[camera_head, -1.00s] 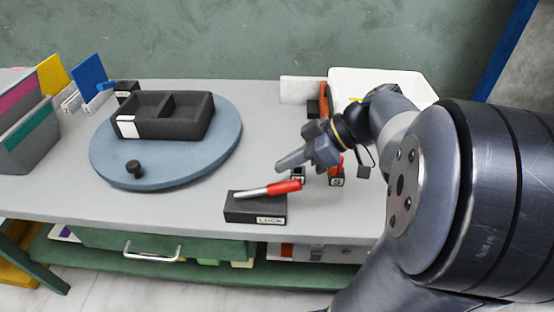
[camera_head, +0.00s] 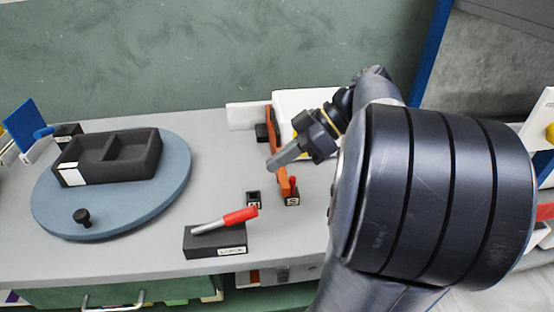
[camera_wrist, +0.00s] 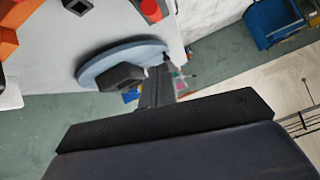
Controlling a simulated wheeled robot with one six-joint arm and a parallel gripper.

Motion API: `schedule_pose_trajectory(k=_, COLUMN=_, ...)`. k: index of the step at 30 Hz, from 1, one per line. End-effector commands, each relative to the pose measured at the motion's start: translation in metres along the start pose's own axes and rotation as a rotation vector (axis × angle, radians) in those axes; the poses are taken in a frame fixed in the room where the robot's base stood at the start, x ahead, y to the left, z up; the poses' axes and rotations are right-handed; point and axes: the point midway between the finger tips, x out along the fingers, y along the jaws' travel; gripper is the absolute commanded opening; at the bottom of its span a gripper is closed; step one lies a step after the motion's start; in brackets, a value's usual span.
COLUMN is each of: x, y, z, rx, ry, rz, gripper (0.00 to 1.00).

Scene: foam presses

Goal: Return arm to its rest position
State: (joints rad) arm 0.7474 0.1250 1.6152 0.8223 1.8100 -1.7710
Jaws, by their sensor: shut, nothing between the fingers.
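My gripper (camera_head: 284,157) is above the right part of the grey table (camera_head: 130,262) in the head view. Its fingers are shut with nothing between them and point down to the left. In the wrist view the dark fingers (camera_wrist: 157,88) stand over the scene, close together. My arm reaches in from the right and hides part of the table's right side.
A blue round turntable (camera_head: 120,218) with a black two-part tray (camera_head: 150,157) is at left. A black block (camera_head: 200,243) with a red-handled lever (camera_head: 238,217) is at the front. Orange parts (camera_head: 282,170) and a white bin (camera_head: 290,102) are near my gripper.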

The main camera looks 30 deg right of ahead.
Motion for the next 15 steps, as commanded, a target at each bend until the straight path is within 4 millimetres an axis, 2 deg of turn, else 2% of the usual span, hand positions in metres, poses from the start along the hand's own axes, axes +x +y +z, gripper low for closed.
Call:
schedule_pose_trajectory(k=10, x=0.003, y=0.0, z=0.0, rx=0.0, ry=0.0, rz=-0.001, gripper=0.0)
schedule_pose_trajectory(k=15, x=0.021, y=-0.001, z=-0.002, rx=-0.002, ry=0.001, rz=-0.004, gripper=0.0)
